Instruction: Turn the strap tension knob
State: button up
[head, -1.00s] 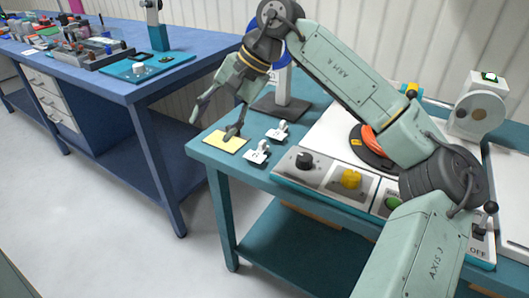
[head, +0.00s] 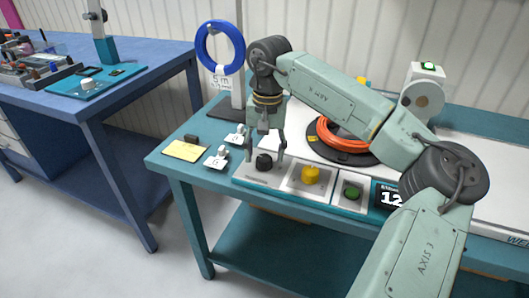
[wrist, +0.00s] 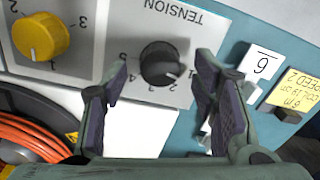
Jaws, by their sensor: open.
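The black tension knob (head: 264,162) sits on a light grey panel at the left end of the teal bench's control strip. In the wrist view the knob (wrist: 160,64) has a dial of numbers around it and the word TENSION beside it; its white mark lies near the 1. My gripper (head: 265,158) is open and points down over the knob. In the wrist view its two fingers (wrist: 158,85) stand apart, one on either side of the knob's near edge. I cannot tell whether they touch it.
A yellow knob (head: 311,175) and a green button (head: 352,192) sit to the right on the strip. An orange cable reel (head: 342,138) lies behind. Small numbered tags (head: 216,160) and a yellow note (head: 185,150) lie to the left. A blue coil (head: 220,47) hangs on a stand.

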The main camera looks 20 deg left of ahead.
jog(key=shift+f, duration=0.65)
jog(key=shift+c, duration=0.6)
jog(key=c, duration=1.1)
